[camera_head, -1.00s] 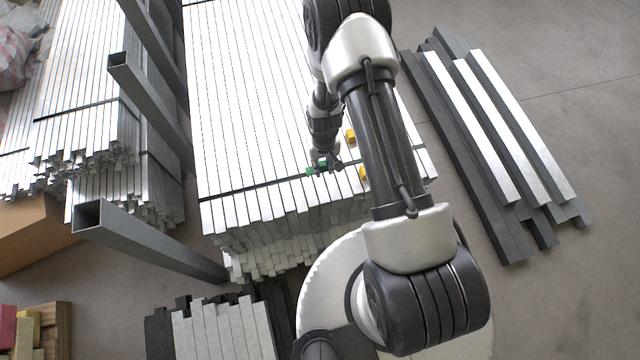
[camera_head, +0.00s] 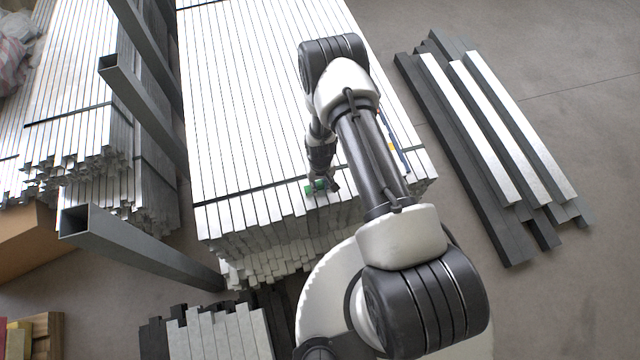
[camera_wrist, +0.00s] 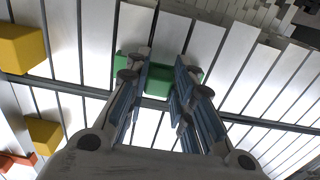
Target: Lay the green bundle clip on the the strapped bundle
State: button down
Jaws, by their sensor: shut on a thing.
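The green bundle clip (camera_head: 315,187) is between the fingers of my gripper (camera_head: 325,184), at the near end of the strapped bundle (camera_head: 245,100) of long white bars. In the wrist view the green clip (camera_wrist: 158,74) spans across both fingertips of my gripper (camera_wrist: 160,82), which are shut on it. It lies over or just above the bars beside the dark strap (camera_wrist: 85,90). I cannot tell whether the clip touches the bars.
Yellow blocks (camera_wrist: 20,50) and an orange-red piece (camera_wrist: 18,160) lie on the bundle at the left of the wrist view. Grey upright posts (camera_head: 135,95) stand left of the bundle. Dark and white bars (camera_head: 480,130) lie on the floor at right.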

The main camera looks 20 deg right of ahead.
jog(key=shift+f, duration=0.2)
jog(key=c, duration=1.4)
grip_release()
jog(key=shift+o, duration=0.2)
jog(key=shift+r, duration=0.1)
